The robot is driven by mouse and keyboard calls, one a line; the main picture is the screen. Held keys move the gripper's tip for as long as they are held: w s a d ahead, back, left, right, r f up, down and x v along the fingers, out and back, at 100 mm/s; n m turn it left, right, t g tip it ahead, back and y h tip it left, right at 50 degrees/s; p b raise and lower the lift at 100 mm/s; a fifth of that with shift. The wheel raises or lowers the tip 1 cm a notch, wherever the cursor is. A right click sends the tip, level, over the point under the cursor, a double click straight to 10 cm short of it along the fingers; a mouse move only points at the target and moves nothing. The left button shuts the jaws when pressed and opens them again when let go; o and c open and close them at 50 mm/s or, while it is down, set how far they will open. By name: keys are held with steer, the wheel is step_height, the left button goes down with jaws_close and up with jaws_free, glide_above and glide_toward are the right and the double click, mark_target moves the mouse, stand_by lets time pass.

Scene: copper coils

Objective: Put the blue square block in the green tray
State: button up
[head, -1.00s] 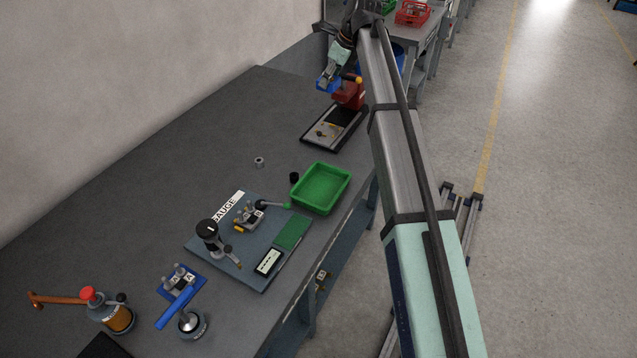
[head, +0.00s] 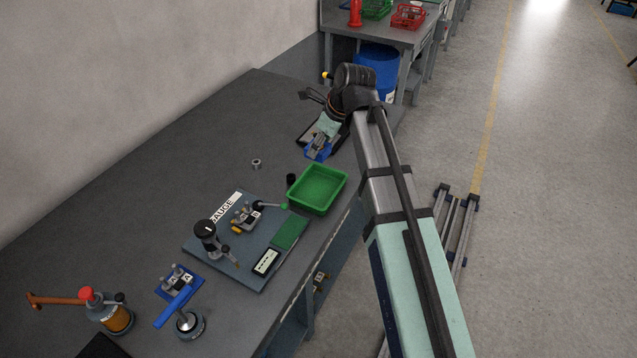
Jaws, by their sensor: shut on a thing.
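My gripper (head: 319,145) is over the far part of the grey bench, beyond the green tray. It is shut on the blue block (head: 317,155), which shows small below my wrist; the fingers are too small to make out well. The green tray (head: 318,188) stands empty near the bench's right edge, nearer than my gripper and apart from the block.
A gauge board (head: 215,250) with a clamp, a dial stand and a green pad lies left of the tray. A small black cylinder (head: 291,180) stands by the tray's left side. A metal nut (head: 256,164) lies farther left. The bench's far left is clear.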

step_height(320, 180, down, 14)
steer(key=shift+f+p, duration=0.25)
steer(key=shift+p, duration=0.7)
steer(key=o, duration=1.4)
steer(key=shift+f, duration=0.15)
steer(key=shift+c, duration=0.2)
steer(key=b+v, duration=0.1)
steer(key=v, duration=1.1)
steer(key=shift+b, duration=0.35)
steer(key=shift+r, duration=0.2)
